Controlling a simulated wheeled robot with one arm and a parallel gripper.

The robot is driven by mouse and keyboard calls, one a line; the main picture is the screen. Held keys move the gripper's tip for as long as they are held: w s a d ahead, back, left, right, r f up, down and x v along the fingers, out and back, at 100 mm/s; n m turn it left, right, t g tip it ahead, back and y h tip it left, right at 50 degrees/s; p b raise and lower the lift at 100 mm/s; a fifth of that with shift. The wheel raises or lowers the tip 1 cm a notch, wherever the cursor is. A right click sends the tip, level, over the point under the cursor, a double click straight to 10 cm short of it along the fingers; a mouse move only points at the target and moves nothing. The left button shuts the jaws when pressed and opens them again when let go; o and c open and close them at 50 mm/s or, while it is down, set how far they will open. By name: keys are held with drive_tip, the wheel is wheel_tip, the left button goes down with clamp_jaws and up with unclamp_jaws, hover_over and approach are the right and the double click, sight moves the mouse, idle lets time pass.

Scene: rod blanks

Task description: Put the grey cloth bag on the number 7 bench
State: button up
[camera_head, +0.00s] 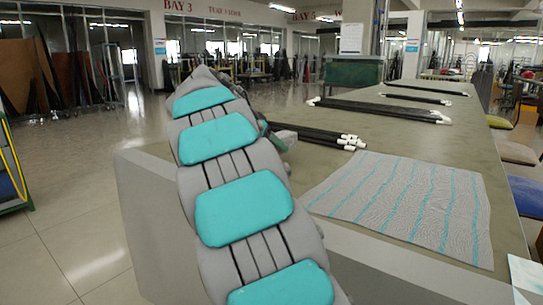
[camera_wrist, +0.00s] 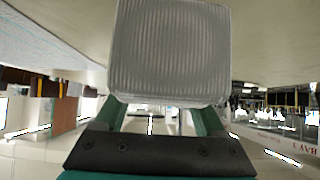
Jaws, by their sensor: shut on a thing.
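My gripper (camera_wrist: 165,112) is shut on a grey, ribbed, soft-cornered thing that looks like the grey cloth bag (camera_wrist: 168,50). It sits between the two green fingers in the wrist view. In the head view, my arm hides most of the gripper, and the bag cannot be made out there. A long bench (camera_head: 405,122) with a grey-green top runs away from me, and the gripper is near its left edge. No number 7 can be read on it.
A flat grey cloth with teal stripes (camera_head: 410,205) covers the near right of the bench top. Dark rods with white ends (camera_head: 318,134) lie beyond it, with more bundles (camera_head: 385,108) farther back. Bare top shows between them. Stools (camera_head: 525,195) line the right side.

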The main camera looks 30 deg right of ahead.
drive_tip(key=shift+w+f, duration=0.1)
drive_tip(key=shift+f, duration=1.65)
drive_tip(key=shift+f, duration=0.25)
drive_tip(key=o, duration=1.6)
drive_tip(key=shift+r, duration=0.1)
drive_tip(key=shift+r, duration=0.1)
drive_tip(key=shift+r, duration=0.15)
drive_tip(key=v, duration=1.2)
